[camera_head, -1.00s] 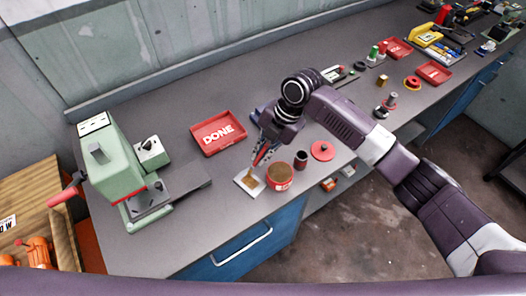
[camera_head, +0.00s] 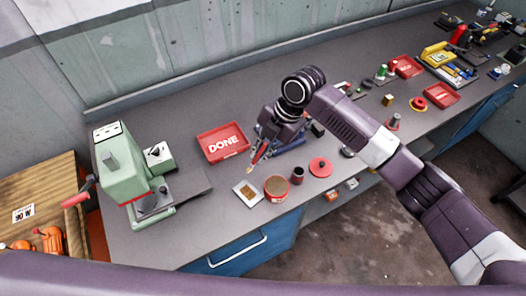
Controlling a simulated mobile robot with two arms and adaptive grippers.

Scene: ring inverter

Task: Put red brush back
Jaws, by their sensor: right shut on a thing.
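My right gripper (camera_head: 269,141) is shut on the red brush (camera_head: 258,157). The brush points down and to the left, with its pale tip in the air above the workbench, between the red DONE tray and the open tin. A small white tray (camera_head: 248,193) with brown content lies below it. An open red tin (camera_head: 276,187) with brown content stands right of that tray. A small dark red cup (camera_head: 297,175) stands beside the tin. A round red lid (camera_head: 320,167) lies further right. My left gripper is not in view.
The red DONE tray (camera_head: 223,143) lies behind the brush. A green press machine (camera_head: 128,175) stands at the left. Dark blue items lie behind the gripper, partly hidden. More red trays (camera_head: 442,95) and tools are at the far right. The bench front left of centre is clear.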

